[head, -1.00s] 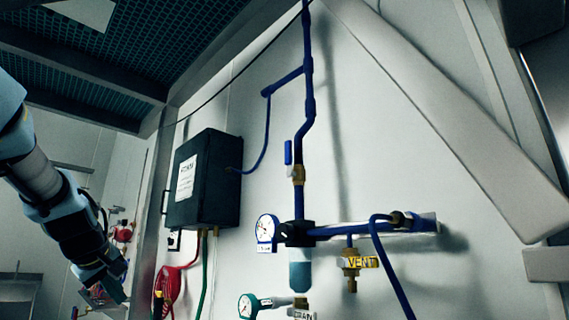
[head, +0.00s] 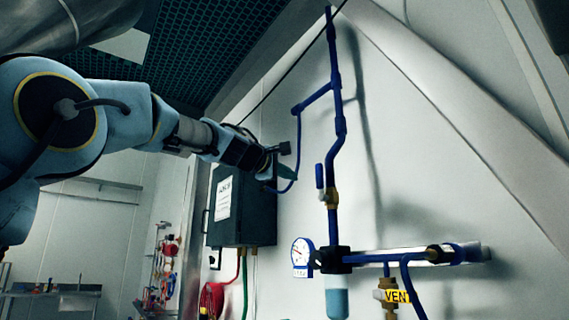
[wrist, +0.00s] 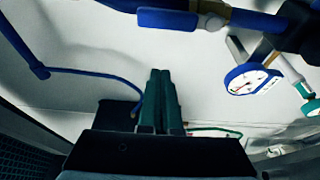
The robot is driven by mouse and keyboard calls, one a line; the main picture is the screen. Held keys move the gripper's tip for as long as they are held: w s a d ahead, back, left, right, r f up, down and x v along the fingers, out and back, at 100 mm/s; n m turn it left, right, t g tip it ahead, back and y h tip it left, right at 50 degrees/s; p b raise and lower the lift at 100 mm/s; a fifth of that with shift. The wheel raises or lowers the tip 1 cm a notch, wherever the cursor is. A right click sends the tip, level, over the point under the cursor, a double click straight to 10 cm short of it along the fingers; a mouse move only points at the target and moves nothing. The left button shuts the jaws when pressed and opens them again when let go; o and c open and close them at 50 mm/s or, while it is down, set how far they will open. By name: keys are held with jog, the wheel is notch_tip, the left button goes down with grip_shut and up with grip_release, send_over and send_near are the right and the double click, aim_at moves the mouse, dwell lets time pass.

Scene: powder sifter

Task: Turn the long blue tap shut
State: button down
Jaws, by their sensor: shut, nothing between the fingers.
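The long blue tap (head: 320,175) is a slim blue handle on a brass valve (head: 331,198) in the vertical blue pipe. The handle lies along the pipe, just left of it. In the wrist view the blue handle (wrist: 167,18) shows near the top edge, beside its pipe. My gripper (head: 291,174) is in front of the wall, left of the tap in the head view and apart from it. In the wrist view its dark green fingers (wrist: 160,73) are together with nothing between them, pointing towards the pipework.
A black box (head: 243,215) hangs on the wall below my arm. A round gauge (head: 302,252) and a horizontal blue pipe (head: 390,257) are below the tap, with a VENT valve (head: 392,296) at lower right. A thin blue hose (head: 297,150) runs near my gripper.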

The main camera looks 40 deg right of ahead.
aim_at(320, 182)
jog(key=shift+s+d+p, duration=0.65)
jog(key=shift+s+d, duration=0.05)
jog(key=shift+d, duration=0.3)
jog(key=shift+s+d+p, duration=0.65)
jog(key=shift+d, duration=0.3)
jog(key=shift+s+f+b, duration=0.1)
jog(key=shift+s+b, duration=0.05)
jog(key=shift+b, duration=0.4)
